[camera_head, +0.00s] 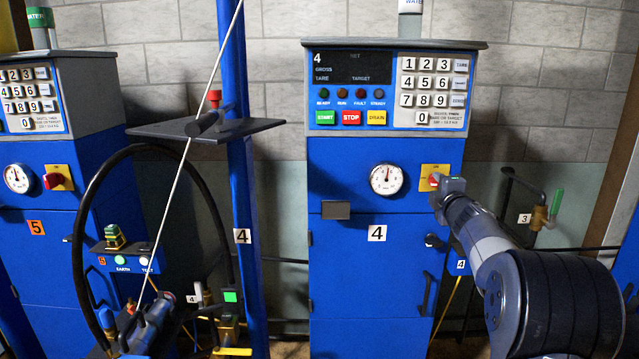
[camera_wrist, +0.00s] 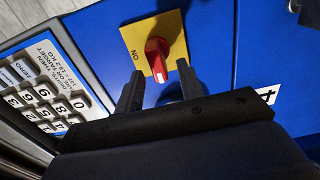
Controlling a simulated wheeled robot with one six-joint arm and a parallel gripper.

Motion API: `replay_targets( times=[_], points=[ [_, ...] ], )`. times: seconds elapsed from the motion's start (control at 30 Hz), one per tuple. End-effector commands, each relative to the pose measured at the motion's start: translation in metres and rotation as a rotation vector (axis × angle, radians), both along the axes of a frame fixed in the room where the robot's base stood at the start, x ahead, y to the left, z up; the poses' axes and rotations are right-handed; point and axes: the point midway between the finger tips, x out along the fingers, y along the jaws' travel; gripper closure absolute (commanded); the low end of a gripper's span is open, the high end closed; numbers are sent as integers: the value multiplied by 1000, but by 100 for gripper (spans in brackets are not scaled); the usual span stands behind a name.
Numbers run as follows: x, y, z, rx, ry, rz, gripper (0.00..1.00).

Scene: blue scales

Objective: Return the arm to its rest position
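My arm (camera_head: 480,235) reaches in from the lower right of the head view toward blue scale cabinet 4 (camera_head: 340,270). My gripper (camera_wrist: 160,74) is open and empty, with its two dark fingers apart. The red rotary switch (camera_wrist: 157,56) on its yellow plate (camera_wrist: 170,28) shows just beyond and between the fingertips, with no finger visibly touching it. An ON label shows beside the switch. In the head view, my gripper (camera_head: 447,188) covers part of this yellow plate, right of the round gauge (camera_head: 386,180).
Cabinet 4's keypad panel (camera_head: 390,88) overhangs above my gripper. A green-handled valve (camera_head: 546,210) stands close to the right of the arm. A blue post (camera_head: 238,200) with a dark shelf and a hanging hose (camera_head: 80,240) stand left. Cabinet 5 (camera_head: 40,270) is at far left.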

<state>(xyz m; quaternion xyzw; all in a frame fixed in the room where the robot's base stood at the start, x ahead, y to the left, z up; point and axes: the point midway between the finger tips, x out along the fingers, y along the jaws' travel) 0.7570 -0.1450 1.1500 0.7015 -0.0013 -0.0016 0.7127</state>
Motion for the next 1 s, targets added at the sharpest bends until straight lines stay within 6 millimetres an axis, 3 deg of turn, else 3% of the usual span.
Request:
replay_targets(
  times=[0.1,0.7,1.0],
  points=[
    [16,1,3,17,0,1,64],
    [13,-3,12,708,-3,0,64],
    [13,-4,11,810,-4,0,64]
  ],
)
